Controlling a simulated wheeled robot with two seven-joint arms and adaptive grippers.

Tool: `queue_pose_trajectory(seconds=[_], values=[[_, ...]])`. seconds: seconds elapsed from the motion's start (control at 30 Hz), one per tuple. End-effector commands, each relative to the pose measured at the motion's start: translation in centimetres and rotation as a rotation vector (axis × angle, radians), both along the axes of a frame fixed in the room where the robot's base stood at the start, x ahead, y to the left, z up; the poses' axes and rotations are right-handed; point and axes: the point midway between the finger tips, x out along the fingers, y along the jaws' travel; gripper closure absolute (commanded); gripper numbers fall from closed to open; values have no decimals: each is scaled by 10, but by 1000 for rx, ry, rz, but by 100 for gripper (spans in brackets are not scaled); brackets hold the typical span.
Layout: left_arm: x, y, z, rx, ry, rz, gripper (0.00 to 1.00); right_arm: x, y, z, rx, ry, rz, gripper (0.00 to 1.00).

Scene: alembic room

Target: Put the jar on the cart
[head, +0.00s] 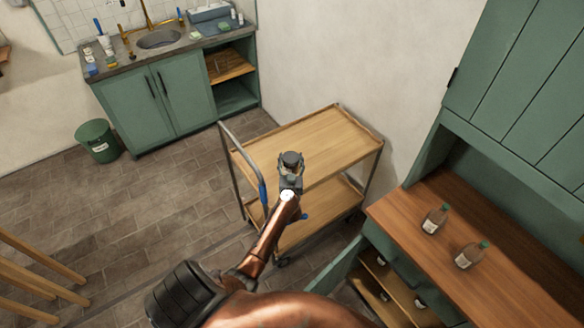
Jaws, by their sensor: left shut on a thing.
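My left gripper (290,172) is shut on a small dark jar with a round top (291,157). The fingers hide most of the jar's sides. In the picture the jar lies over the front part of the upper shelf of the cart (325,134); I cannot tell whether it touches the shelf or is above it. The cart has two wooden shelves, a metal frame and a blue grip on its left handle. The upper shelf is otherwise bare. My right gripper is not in view.
A wooden counter (498,283) at the right bears two brown bottles (434,218) (470,255) with green caps. An open green door and drawers stand below it. A sink cabinet (160,97) and a green bin (97,140) are at the back left.

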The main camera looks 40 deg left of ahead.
Motion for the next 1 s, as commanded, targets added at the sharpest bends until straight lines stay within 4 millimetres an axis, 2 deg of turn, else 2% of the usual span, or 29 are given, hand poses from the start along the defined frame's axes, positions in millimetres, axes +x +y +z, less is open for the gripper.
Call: queue_pose_trajectory(seconds=[0.17, 0.43, 0.87, 0.9, 1.0], values=[[5, 3, -7, 3, 0, 0, 77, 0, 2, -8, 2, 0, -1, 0], [8, 5, -41, 1, 1, -1, 77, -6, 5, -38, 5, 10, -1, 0], [8, 5, -43, 3, 0, -1, 77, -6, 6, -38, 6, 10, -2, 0], [8, 5, -43, 1, 0, 0, 46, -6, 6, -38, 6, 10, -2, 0], [8, 5, -43, 1, 0, 0, 39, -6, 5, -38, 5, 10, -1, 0]])
